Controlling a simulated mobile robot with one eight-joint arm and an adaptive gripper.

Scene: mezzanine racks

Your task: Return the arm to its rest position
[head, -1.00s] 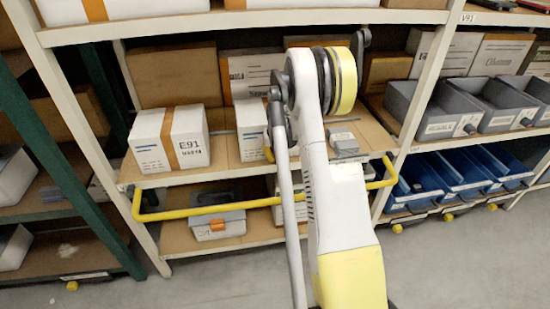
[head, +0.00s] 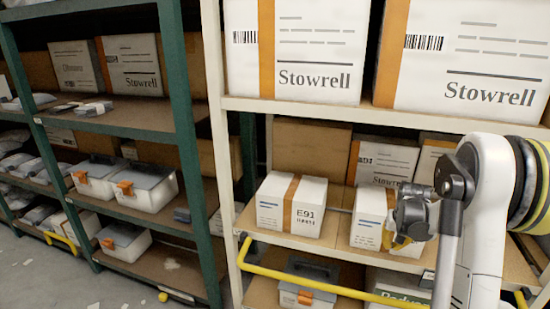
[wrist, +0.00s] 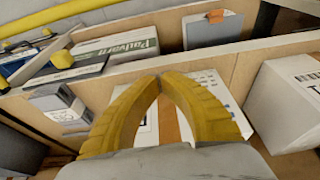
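My arm stands at the right of the head view, raised in front of the pale-framed rack. My gripper (head: 398,243) points down in front of a white box with an orange band (head: 369,217). In the wrist view its two yellow fingers (wrist: 160,80) meet at the tips, with nothing seen held between them. The orange-banded white box shows behind the fingers in the wrist view (wrist: 207,92). I cannot tell whether the fingers touch it.
A yellow rail (head: 330,286) runs along the rack's front below the gripper. A white box marked E91 (head: 305,220) sits to the left on the same shelf. Large Stowrell boxes (head: 300,50) fill the shelf above. A green-framed rack (head: 180,130) stands left, with open floor before it.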

